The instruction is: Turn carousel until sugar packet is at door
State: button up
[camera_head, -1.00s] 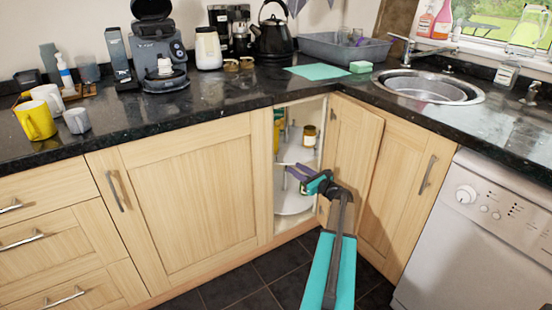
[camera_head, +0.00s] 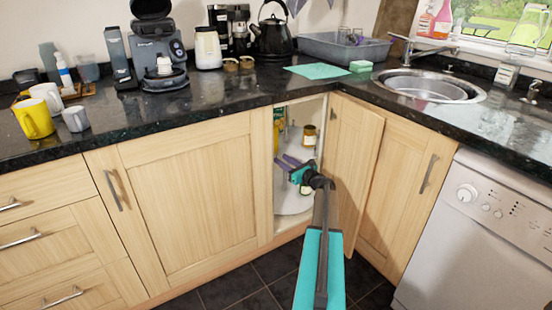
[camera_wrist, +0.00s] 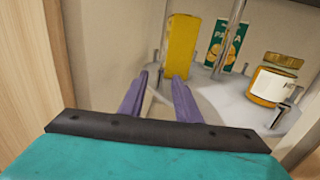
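The carousel shows inside the open corner cupboard, with a white upper shelf (camera_wrist: 235,93) around a metal pole (camera_wrist: 231,35) and a white lower shelf (camera_head: 291,204). Several short metal posts stand up near the upper shelf's rim. My gripper (camera_head: 282,161) is inside the door opening, close to the upper shelf. In the wrist view its two purple fingers (camera_wrist: 160,77) are apart with nothing held between them. A plain yellow box (camera_wrist: 181,44) stands just beyond the right fingertip; contact cannot be told. I cannot identify any packet as sugar.
On the upper shelf, a green pasta packet (camera_wrist: 226,45) and a gold-lidded jar (camera_wrist: 274,80) stand right of the yellow box. The folded cupboard door (camera_head: 355,150) stands open on the right. A wooden cabinet side (camera_wrist: 30,70) borders the wrist view's left.

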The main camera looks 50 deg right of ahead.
aim_at(276, 156)
jog(key=shift+w+d+b, duration=0.15)
jog(key=shift+w, duration=1.2)
jog(key=shift+w+d+b, duration=0.15)
jog(key=shift+w, duration=1.15)
jog(key=shift+c, duration=0.2)
grip_shut()
